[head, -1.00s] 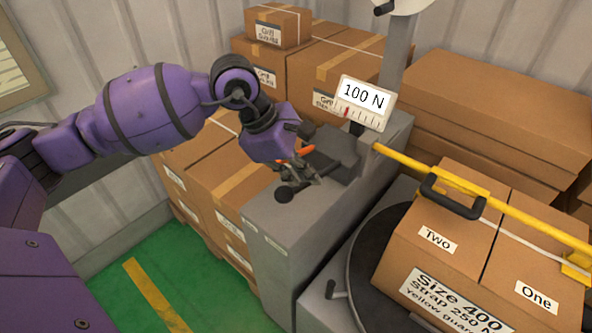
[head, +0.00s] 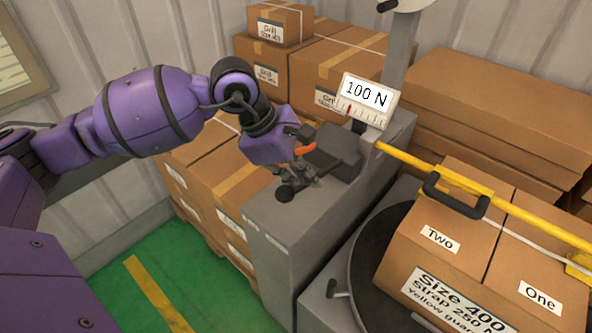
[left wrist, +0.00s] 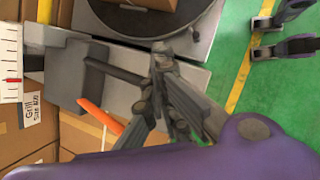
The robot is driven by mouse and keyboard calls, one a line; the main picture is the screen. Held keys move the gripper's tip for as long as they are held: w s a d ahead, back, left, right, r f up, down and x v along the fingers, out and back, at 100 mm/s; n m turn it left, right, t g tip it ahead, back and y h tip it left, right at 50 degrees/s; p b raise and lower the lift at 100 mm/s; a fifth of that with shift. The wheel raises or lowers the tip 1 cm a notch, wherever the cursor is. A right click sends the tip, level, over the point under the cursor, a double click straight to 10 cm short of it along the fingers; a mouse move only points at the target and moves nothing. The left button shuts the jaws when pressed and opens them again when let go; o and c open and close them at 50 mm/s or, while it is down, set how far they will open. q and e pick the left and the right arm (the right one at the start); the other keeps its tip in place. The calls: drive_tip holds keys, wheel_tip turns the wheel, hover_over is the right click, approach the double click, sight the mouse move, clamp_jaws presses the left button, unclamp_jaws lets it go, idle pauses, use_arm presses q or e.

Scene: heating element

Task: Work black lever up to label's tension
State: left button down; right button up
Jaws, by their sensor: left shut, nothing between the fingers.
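The black lever (head: 285,194) has a round knob and sticks out at the front of the grey machine head. Its dark rod also shows in the left wrist view (left wrist: 115,72). The white label (head: 368,95) above reads "100 N" over a tick scale, with a red pointer left of the scale's middle. My left gripper (head: 303,172) is shut and empty, its fingers right at the lever, just above it. I cannot tell whether they touch it. In the left wrist view the fingers (left wrist: 165,95) partly cover the lever's end. My right gripper is not in view.
An orange part (head: 304,150) sits beside the gripper. A yellow bar (head: 430,172) with a black handle (head: 455,200) lies over the boxes "Two" and "One" on the turntable (head: 362,270). Stacked boxes (head: 215,180) stand behind the machine. The green floor (head: 200,285) at front left is clear.

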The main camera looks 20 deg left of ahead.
use_arm(q)
drive_tip(key=shift+s+f, duration=0.2)
drive_tip(key=shift+f, duration=0.2)
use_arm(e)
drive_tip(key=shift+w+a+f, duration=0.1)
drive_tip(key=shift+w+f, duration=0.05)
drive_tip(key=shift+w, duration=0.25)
use_arm(q)
drive_tip(key=shift+a+f, duration=0.1)
drive_tip(key=shift+f, duration=0.1)
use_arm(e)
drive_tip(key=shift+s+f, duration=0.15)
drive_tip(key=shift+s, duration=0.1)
use_arm(q)
drive_tip(key=shift+s+f+b, duration=0.15)
drive_tip(key=shift+f+b, duration=0.05)
drive_tip(key=shift+b, duration=0.15)
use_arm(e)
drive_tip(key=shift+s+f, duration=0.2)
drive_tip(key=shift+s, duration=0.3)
use_arm(q)
drive_tip(key=shift+f, duration=0.15)
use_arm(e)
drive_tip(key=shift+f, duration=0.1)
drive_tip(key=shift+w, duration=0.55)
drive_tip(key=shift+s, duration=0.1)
